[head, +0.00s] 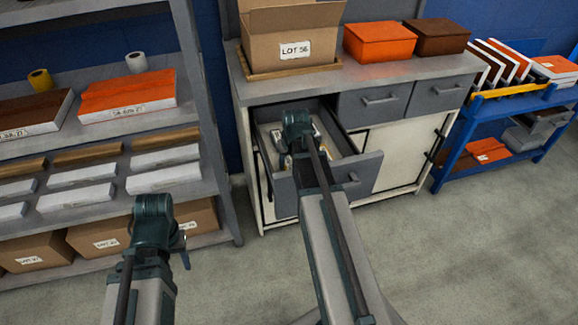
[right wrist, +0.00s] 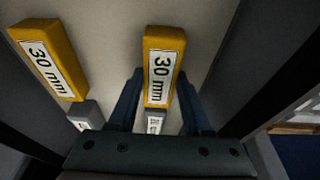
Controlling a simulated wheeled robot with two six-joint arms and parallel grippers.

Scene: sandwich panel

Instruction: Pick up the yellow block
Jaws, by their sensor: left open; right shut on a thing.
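In the right wrist view, a yellow block (right wrist: 162,45) labelled "30 mm" stands between the fingers of my right gripper (right wrist: 160,76), which is shut on it. A second yellow block (right wrist: 45,55) with the same label lies to its left, apart from the gripper. In the head view, my right arm reaches into the open grey drawer (head: 362,176) and hides much of its inside; the held block cannot be made out there. My left gripper (head: 184,241) is open, in front of the shelf rack, away from the drawer.
Small grey blocks (right wrist: 155,122) lie below the yellow ones in the drawer. A cardboard box (head: 270,38), an orange box (head: 379,42) and a brown box (head: 435,37) stand on the cabinet top. A shelf rack (head: 215,165) is at left, a blue cart (head: 455,160) at right. Floor in front is clear.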

